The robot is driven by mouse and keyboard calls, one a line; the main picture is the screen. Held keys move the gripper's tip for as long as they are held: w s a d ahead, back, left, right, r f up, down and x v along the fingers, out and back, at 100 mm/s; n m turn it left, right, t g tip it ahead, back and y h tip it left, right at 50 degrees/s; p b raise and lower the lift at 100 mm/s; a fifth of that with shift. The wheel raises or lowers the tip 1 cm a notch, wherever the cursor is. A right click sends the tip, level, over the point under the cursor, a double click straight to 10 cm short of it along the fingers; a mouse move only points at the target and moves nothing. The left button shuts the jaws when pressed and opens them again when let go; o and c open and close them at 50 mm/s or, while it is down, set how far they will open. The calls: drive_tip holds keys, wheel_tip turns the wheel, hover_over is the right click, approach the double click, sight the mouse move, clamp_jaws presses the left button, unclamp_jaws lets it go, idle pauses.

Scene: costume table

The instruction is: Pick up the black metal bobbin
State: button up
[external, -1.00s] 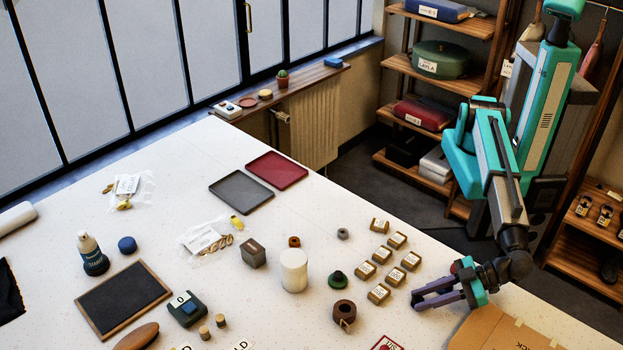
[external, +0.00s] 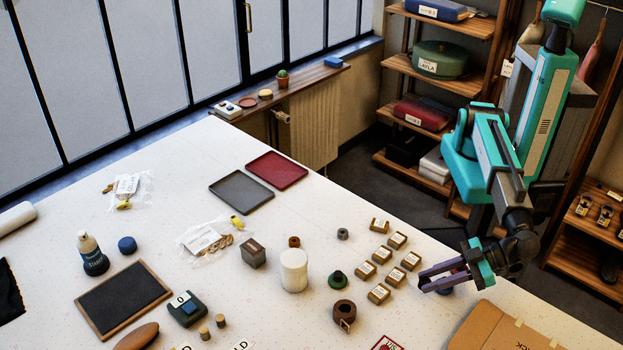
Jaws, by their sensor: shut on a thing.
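My gripper (external: 428,279) has purple fingers and is above the right side of the white table (external: 210,290), pointing left, right of the small labelled boxes. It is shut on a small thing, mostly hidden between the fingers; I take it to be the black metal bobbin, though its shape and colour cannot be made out. A small grey ring-shaped piece (external: 342,234) and a brown one (external: 294,242) stand apart from my gripper.
Several labelled boxes (external: 380,293) stand left of my gripper. A cardboard piece (external: 500,325) lies in front. Grey (external: 241,192) and red (external: 277,169) trays lie farther back.

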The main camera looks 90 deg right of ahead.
drive_tip(key=s+d+b, duration=0.1)
drive_tip(key=s+d, duration=0.1)
drive_tip(key=d, duration=0.1)
drive_tip(key=s+d+b, duration=0.1)
drive_tip(key=s+d, duration=0.1)
drive_tip(key=d, duration=0.2)
drive_tip(key=s+d+r, duration=0.1)
drive_tip(key=s+d, duration=0.1)
drive_tip(key=d, duration=0.1)
drive_tip(key=shift+s+d+r+b, duration=0.1)
drive_tip(key=shift+s+d+b, duration=0.25)
drive_tip(key=shift+d+b, duration=0.05)
